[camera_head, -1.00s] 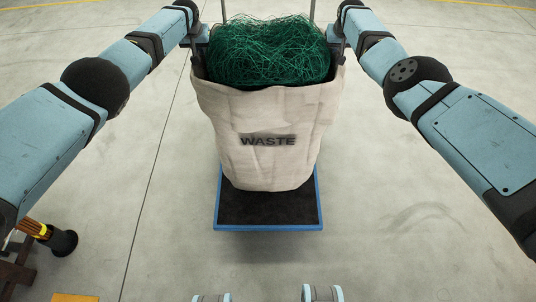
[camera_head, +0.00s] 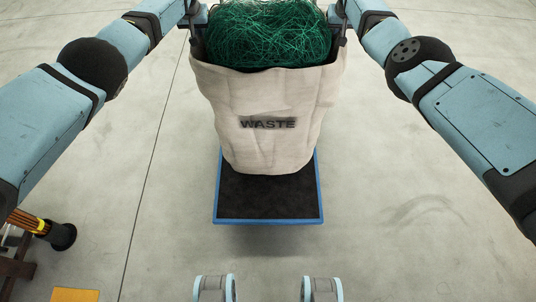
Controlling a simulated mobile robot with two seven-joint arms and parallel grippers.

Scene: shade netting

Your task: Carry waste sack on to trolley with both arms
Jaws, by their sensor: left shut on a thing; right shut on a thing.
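The waste sack (camera_head: 268,125) is a beige fabric bag marked WASTE, filled with green netting (camera_head: 268,35). It is upright in the upper middle of the head view. My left gripper (camera_head: 197,50) is shut on the sack's left rim, and my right gripper (camera_head: 341,42) is shut on its right rim. The trolley (camera_head: 268,220) has a black deck with a blue edge, and its near part shows below the sack. The sack hides the far part of the deck. I cannot tell whether the sack's bottom touches the deck.
At the lower left stands a dark frame (camera_head: 15,268) with a yellow and black cylindrical part (camera_head: 45,228). A yellow floor patch (camera_head: 75,295) lies at the bottom left. The concrete floor (camera_head: 420,240) right of the trolley is clear.

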